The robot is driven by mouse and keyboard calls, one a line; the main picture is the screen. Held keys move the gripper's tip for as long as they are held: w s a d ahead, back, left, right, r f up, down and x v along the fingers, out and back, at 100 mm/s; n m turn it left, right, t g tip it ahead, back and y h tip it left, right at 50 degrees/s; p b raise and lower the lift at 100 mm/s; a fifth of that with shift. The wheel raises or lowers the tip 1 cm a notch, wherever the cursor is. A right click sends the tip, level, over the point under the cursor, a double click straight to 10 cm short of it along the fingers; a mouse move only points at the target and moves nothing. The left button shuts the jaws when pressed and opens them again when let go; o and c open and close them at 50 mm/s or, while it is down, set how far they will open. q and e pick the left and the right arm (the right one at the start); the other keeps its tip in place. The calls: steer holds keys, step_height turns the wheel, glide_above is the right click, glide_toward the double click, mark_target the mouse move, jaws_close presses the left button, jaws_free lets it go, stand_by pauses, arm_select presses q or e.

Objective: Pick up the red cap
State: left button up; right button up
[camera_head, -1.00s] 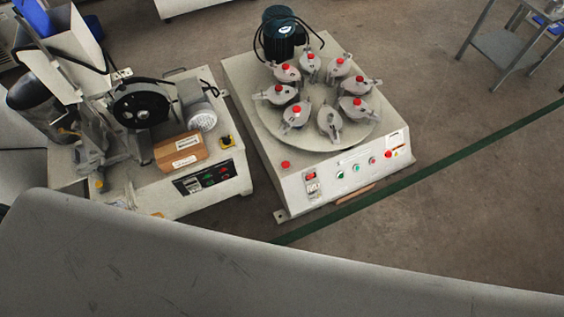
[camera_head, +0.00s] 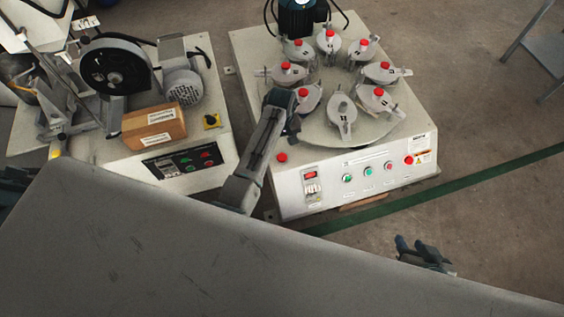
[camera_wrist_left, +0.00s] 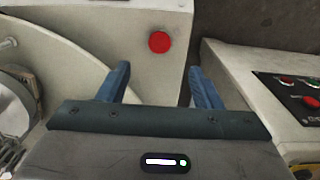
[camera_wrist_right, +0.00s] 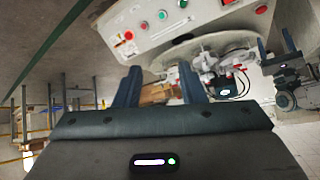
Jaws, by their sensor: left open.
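A red cap (camera_head: 282,157) sits on the pale top of the turntable machine, near its front left corner. In the left wrist view the red cap (camera_wrist_left: 159,42) shows ahead of and between the fingers, apart from them. My left gripper (camera_head: 291,128) is above the machine, just beyond the cap; its fingers (camera_wrist_left: 158,84) are apart and empty. Several clamped jars on the turntable carry similar red tops (camera_head: 378,91); the front jar (camera_head: 342,112) shows none. My right gripper (camera_head: 420,250) is in front of the machine, low in the picture; its fingers (camera_wrist_right: 159,85) are apart and empty.
The turntable (camera_head: 315,135) and its jars stand close to my left gripper. Open floor (camera_head: 480,190) lies at right.

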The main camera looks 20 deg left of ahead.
mark_target(281, 156)
arm_select(q)
step_height(281, 156, down, 2)
steer(key=shift+w+d+f+b, duration=0.1)
steer(key=shift+w+f+b, duration=0.05)
steer(key=shift+b, duration=0.35)
steer(key=shift+f, duration=0.9)
steer(key=shift+f+b, duration=0.3)
steer(key=shift+f, duration=0.25)
steer(key=f, duration=0.1)
steer(key=f+b, duration=0.1)
steer(key=f, duration=0.1)
steer(key=f+b, duration=0.1)
steer(key=shift+w+a+f, duration=0.15)
steer(key=shift+a+f, duration=0.1)
steer(key=shift+f, duration=0.05)
arm_select(e)
steer(key=w+r+t, duration=0.8)
steer(key=r+t, duration=0.1)
steer(key=r, duration=0.3)
steer(key=shift+w+d+r+t, duration=0.3)
steer(key=shift+d+r, duration=0.1)
steer(key=shift+d, duration=0.05)
arm_select(q)
steer(key=shift+c, duration=0.2)
